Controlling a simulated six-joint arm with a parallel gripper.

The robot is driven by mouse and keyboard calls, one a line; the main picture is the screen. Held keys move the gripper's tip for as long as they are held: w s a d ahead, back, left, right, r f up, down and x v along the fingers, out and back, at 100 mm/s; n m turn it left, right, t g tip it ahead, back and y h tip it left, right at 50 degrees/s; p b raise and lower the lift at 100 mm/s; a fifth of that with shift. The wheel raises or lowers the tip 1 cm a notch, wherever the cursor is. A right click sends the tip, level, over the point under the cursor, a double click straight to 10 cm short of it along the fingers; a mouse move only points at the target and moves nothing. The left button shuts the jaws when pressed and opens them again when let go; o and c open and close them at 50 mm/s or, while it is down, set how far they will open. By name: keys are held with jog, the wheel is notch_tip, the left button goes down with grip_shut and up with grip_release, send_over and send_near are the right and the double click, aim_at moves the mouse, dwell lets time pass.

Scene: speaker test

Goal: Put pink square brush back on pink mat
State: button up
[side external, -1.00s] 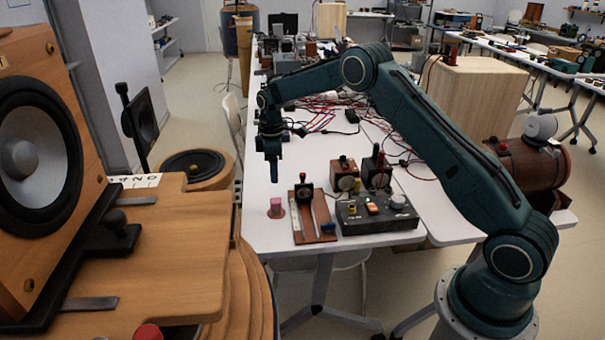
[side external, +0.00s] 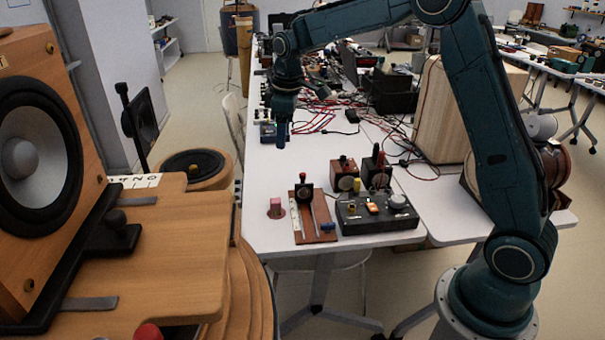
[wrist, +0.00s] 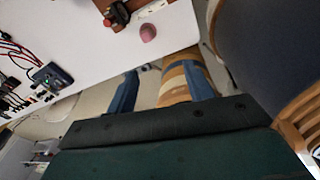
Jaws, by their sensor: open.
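The pink square brush (side external: 276,204) is a small pink block near the left front of the white table. It stands on a small, darker pink round mat (side external: 276,215), mostly beneath it. In the wrist view a pink shape (wrist: 148,32) shows near the table edge; brush and mat are hard to tell apart there. My gripper (side external: 282,142) is above the table, well up and back from the brush, pointing down. In the wrist view its blue fingers (wrist: 160,88) are apart with nothing held between them.
Right of the brush is a brown board (side external: 315,222) with a red-topped part and white strip. A dark control box (side external: 378,215) and wooden blocks stand further right. Red cables and devices fill the table's back. A big speaker (side external: 40,150) stands at the left.

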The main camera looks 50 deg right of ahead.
jog(key=s+a+r+m+t, duration=0.1)
jog(key=s+a+r+m, duration=0.15)
jog(key=s+r, duration=0.65)
jog(key=s+a+r+m+t, duration=0.2)
jog(key=s+a, duration=0.1)
jog(key=s, duration=1.2)
jog(key=s+f+m+t, duration=0.1)
jog(key=s+f+m, duration=0.1)
jog(key=s, duration=0.7)
jog(key=shift+s+a+f, duration=0.35)
jog(key=shift+a+f, duration=0.1)
jog(key=shift+f, duration=0.1)
